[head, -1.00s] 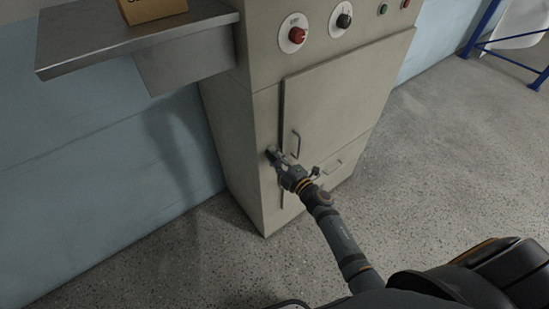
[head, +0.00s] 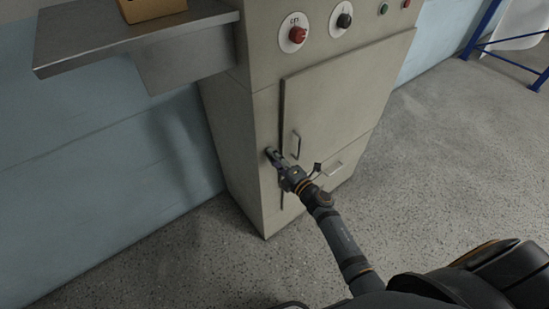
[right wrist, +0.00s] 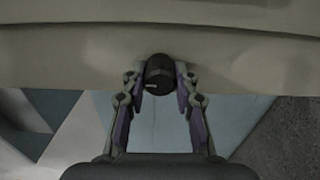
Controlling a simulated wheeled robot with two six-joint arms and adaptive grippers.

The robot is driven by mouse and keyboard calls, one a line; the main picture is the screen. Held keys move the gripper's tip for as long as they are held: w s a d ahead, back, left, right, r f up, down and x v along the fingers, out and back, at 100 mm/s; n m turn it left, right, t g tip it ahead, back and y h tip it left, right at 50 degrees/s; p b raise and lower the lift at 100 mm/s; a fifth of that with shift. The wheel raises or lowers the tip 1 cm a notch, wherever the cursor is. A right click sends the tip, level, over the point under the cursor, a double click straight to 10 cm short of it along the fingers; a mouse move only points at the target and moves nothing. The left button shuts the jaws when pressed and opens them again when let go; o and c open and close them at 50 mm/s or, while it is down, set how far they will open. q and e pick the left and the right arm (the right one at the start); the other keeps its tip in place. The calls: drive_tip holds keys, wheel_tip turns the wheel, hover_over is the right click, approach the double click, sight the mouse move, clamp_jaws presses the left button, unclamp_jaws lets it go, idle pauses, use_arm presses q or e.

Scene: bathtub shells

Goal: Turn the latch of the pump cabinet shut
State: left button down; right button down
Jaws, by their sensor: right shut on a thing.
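The pump cabinet (head: 335,105) is a tall beige-grey metal box with a closed-looking door and a bar handle (head: 296,144). The latch (right wrist: 159,75) is a dark round knob with a pale mark, seen in the right wrist view between my fingers. My right gripper (head: 273,156) is at the left edge of the cabinet front, level with the handle's lower end. In the right wrist view its two fingers (right wrist: 159,85) stand on either side of the knob and are shut on it. My left gripper is not in view.
A red knob (head: 298,34) and a black knob (head: 344,20) sit on the upper panel. A metal shelf (head: 90,45) with a cardboard box (head: 152,8) juts out at the upper left.

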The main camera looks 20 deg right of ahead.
drive_tip(key=c, duration=1)
unclamp_jaws()
drive_tip(key=v, duration=1.2)
